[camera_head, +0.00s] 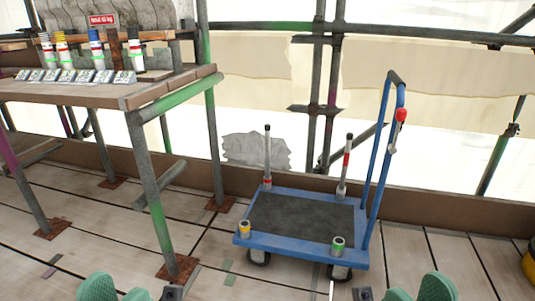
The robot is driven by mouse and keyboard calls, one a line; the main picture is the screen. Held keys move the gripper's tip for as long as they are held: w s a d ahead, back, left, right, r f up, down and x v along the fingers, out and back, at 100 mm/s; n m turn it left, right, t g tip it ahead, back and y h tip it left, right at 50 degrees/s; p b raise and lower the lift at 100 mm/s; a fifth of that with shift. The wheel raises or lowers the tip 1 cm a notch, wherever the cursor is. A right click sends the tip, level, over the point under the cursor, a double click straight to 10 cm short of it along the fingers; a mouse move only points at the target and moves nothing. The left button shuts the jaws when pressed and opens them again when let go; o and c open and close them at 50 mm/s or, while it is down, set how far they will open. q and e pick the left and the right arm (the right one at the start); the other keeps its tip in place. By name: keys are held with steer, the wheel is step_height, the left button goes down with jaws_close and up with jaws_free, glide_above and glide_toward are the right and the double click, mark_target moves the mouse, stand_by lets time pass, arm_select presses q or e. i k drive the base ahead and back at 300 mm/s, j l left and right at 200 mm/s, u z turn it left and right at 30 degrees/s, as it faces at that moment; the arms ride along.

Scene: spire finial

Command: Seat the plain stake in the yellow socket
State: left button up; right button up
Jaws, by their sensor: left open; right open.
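The yellow socket (244,229) is a short upright cup with a yellow rim at the front-left corner of the blue trolley (290,241); it looks empty. Several upright stakes with coloured bands stand on the bench at the left, including a yellow-topped one (62,48) and a blue-topped one (96,48). They are small, and I cannot tell which is the plain stake. My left gripper (117,293) and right gripper (418,293) show green fingertips at the bottom edge. Both are open and empty, apart from the trolley and bench.
A green-rimmed socket (338,243) is at the trolley's front right. Dark-topped stakes stand at its back left (267,157) and back right (346,165). The bench (110,95) has small cards and scaffold legs. Plank floor (430,255) is clear at the right.

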mark_target(333, 230)
steer(key=i+j+z, duration=0.1)
steer(key=z, duration=0.85)
steer(key=i+j+z, duration=0.2)
steer(key=j, duration=0.15)
steer(key=i+j+z, duration=0.15)
steer(key=j, duration=0.2)
steer(key=i+j+z, duration=0.2)
steer(key=j, duration=0.2)
steer(key=i+j+z, duration=0.15)
steer(key=j, duration=0.25)
steer(key=i+j+z, duration=0.2)
steer(key=j, duration=0.6)
steer(key=i+j, duration=0.15)
steer(key=j, duration=0.3)
